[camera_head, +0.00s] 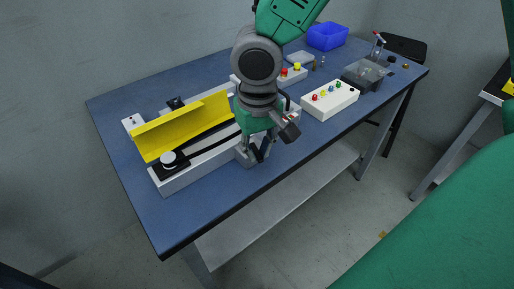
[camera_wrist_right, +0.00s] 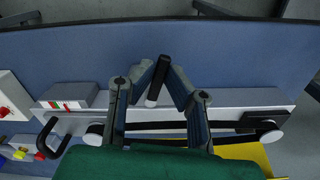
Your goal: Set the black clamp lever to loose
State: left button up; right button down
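The black clamp lever (camera_wrist_right: 158,80) is a short dark handle with a pale collar at its base. It stands out from the front of the white gantry rail (camera_wrist_right: 240,98) in the right wrist view. My right gripper (camera_wrist_right: 161,78) is open, with one finger on each side of the lever. The left finger in that view is very near it; I cannot tell if they touch. In the head view my right gripper (camera_head: 262,152) points down at the front end of the gantry, and its fingers and wrist partly hide the lever. My left gripper is not in view.
A yellow angled guard (camera_head: 183,124) runs along the gantry beside a black belt. A white button box (camera_head: 330,100), a blue bin (camera_head: 327,36) and a dark clear-topped box (camera_head: 364,74) stand farther right. The blue table (camera_head: 190,220) is clear toward its front edge.

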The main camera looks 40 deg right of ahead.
jog(key=shift+d+r+n+p, duration=0.2)
jog(key=shift+d+n+p, duration=0.4)
jog(key=shift+p, duration=0.55)
jog(key=shift+f+n+p, duration=0.1)
jog(key=shift+n+p, duration=0.5)
jog(key=shift+n, duration=0.1)
jog(key=shift+f, duration=0.1)
jog(key=c, duration=1.6)
grip_release()
jog(key=shift+w+d, duration=0.1)
jog(key=shift+r, duration=0.4)
notch_tip(320, 180, up, 11)
